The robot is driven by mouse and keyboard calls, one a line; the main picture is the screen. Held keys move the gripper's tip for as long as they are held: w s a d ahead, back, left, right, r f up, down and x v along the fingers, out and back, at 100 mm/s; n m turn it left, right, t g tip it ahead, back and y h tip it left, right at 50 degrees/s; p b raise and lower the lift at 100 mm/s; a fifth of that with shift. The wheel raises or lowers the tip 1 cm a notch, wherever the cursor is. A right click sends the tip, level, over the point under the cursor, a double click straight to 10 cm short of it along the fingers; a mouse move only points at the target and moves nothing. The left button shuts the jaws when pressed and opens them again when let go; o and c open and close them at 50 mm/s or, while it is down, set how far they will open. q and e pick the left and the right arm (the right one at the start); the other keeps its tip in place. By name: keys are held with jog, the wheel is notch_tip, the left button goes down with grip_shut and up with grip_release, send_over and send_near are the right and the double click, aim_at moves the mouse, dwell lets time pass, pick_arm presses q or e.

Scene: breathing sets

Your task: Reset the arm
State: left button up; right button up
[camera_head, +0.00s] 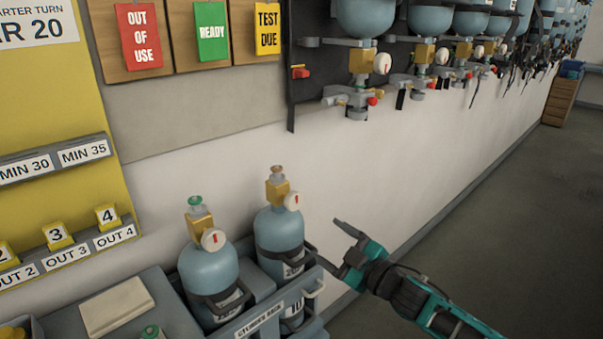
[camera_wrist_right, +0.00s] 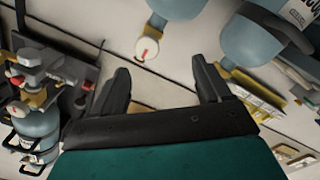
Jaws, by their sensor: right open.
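My right arm comes in from the lower right in the head view. Its gripper (camera_head: 343,250) is to the right of the cylinder rack, apart from the cylinders. In the right wrist view the two dark fingers of this gripper (camera_wrist_right: 160,88) are spread apart with nothing between them. My left gripper does not show. Two blue cylinders stand upright in the rack: one with a green top (camera_head: 208,270) and one with a tan top (camera_head: 279,235). Each has a brass valve and a round gauge. Blue cylinders also show in the right wrist view (camera_wrist_right: 255,40).
The grey cylinder rack (camera_head: 262,318) stands against the wall. Breathing sets (camera_head: 362,65) hang along the wall above. Three tags, OUT OF USE (camera_head: 140,36), READY (camera_head: 211,31) and TEST DUE (camera_head: 268,32), hang at top left. A yellow board (camera_head: 60,100) is at left. The floor at right is clear.

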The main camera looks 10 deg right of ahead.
jog(key=s+d+f+m+g+h, duration=0.1)
jog(key=s+f+m, duration=0.3)
jog(key=s, duration=0.5)
jog(key=s+d+f+m+g+h, duration=0.1)
jog(key=s+d+f+m+h, duration=0.1)
jog(key=s+f+m+h, duration=0.2)
jog(key=s+d+f+m+g+h, duration=0.1)
jog(key=s+d+f+m+h, duration=0.1)
jog(key=s+f, duration=0.7)
jog(key=s+m+h, duration=0.1)
jog(key=s+m, duration=0.1)
jog(key=s, duration=0.4)
jog(key=shift+d+f+g, duration=0.2)
jog(key=shift+f+g, duration=0.15)
jog(key=shift+g, duration=0.05)
